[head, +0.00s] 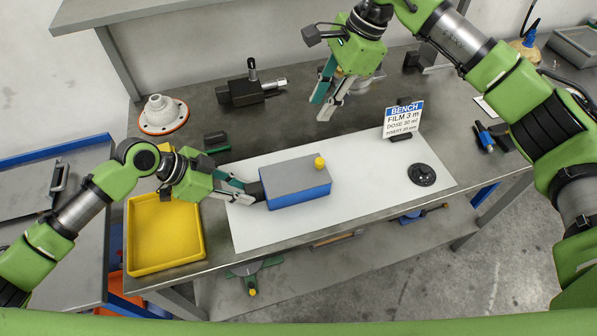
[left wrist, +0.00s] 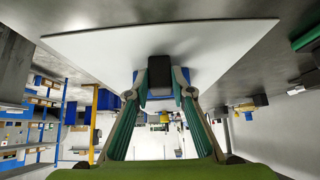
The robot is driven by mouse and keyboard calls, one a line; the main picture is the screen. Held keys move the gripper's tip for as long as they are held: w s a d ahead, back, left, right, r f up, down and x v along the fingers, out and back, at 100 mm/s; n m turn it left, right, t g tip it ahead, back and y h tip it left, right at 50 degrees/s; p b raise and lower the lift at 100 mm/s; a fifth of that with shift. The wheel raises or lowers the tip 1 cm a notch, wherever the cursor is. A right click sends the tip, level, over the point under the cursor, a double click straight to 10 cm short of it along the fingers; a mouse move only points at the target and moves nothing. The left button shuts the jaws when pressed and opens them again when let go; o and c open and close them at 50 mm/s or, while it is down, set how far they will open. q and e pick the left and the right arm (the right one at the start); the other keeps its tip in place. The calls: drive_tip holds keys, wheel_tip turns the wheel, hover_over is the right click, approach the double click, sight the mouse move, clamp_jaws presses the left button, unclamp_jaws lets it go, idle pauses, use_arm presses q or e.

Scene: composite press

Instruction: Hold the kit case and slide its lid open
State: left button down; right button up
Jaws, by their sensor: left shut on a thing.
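The kit case (head: 297,193) is a blue box with a flat grey lid (head: 290,174) on top. It lies on a white mat on the bench. A yellow knob (head: 320,162) stands near the lid's right end. My left gripper (head: 251,190) is shut on the dark block at the case's left end. In the left wrist view the fingers (left wrist: 160,92) flank this dark block (left wrist: 159,72), with the blue case partly hidden behind it. My right gripper (head: 321,110) is above the bench behind the case, apart from it, open and empty.
A white mat (head: 400,185) lies under the case, with a black disc (head: 422,174) at right. A sign (head: 402,118) stands behind it. A yellow tray (head: 165,232) is at left. A black vise-like device (head: 247,90) and a white flanged part (head: 162,113) stand at the back.

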sight(320, 160)
drive_tip(key=s+f+n+h, duration=0.1)
drive_tip(key=f, duration=0.1)
drive_tip(key=s+f+n+h, duration=0.1)
drive_tip(key=f, duration=0.1)
drive_tip(key=s+f+h, duration=0.1)
drive_tip(key=f, duration=0.1)
drive_tip(key=shift+s+a+f+n, duration=0.1)
drive_tip(key=shift+a+n, duration=0.1)
drive_tip(key=shift+n, duration=0.2)
drive_tip(key=shift+s+d+f+h, duration=0.1)
drive_tip(key=shift+s+f+h, duration=0.15)
drive_tip(key=shift+f+h, duration=0.3)
drive_tip(key=shift+f, duration=3.45)
clamp_jaws()
